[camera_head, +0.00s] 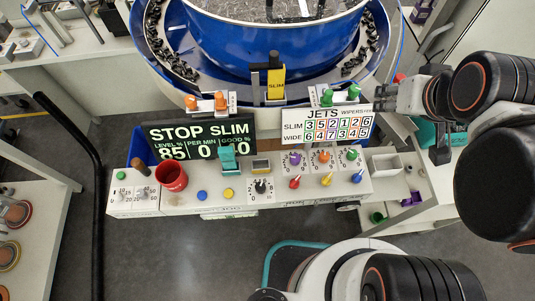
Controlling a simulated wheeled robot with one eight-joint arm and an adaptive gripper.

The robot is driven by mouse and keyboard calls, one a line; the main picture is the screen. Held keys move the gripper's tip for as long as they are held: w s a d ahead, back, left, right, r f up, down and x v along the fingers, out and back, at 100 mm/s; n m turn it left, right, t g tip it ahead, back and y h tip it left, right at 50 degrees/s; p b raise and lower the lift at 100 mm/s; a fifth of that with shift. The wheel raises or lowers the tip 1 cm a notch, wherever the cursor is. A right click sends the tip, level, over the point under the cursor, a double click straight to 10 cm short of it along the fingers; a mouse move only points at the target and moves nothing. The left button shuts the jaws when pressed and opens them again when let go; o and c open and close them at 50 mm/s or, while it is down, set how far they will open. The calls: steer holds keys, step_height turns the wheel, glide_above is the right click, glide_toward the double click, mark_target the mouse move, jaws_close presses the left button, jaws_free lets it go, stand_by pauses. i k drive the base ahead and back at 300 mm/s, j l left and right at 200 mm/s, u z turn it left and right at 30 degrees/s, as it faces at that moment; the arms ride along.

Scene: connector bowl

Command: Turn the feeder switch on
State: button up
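A pale control panel (205,205) stands in front of the blue bowl, with several switches, knobs and buttons. No label that I can read names the feeder switch, so I cannot tell which control it is. A teal upright switch (228,158) stands mid-left on the panel. A green button (121,175) and a brown-topped lever (141,166) are at its left end, beside a small dial scale. My gripper (438,153) is at the upper right, to the right of the panel and apart from these controls. My arm partly hides it, and its finger opening is not clear.
A red cup (172,177) stands on the panel near the left end. A sign reading STOP SLIM (200,139) and a JETS board (328,126) stand behind the controls. The blue bowl (270,45) fills the back. Open floor (180,255) lies in front.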

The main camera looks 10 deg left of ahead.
mark_target(294, 183)
steer(key=j+u, duration=0.15)
steer(key=u, duration=0.3)
steer(key=k+j+u, duration=0.1)
steer(key=u, duration=0.35)
steer(key=i+j, duration=0.05)
steer(key=j, duration=0.05)
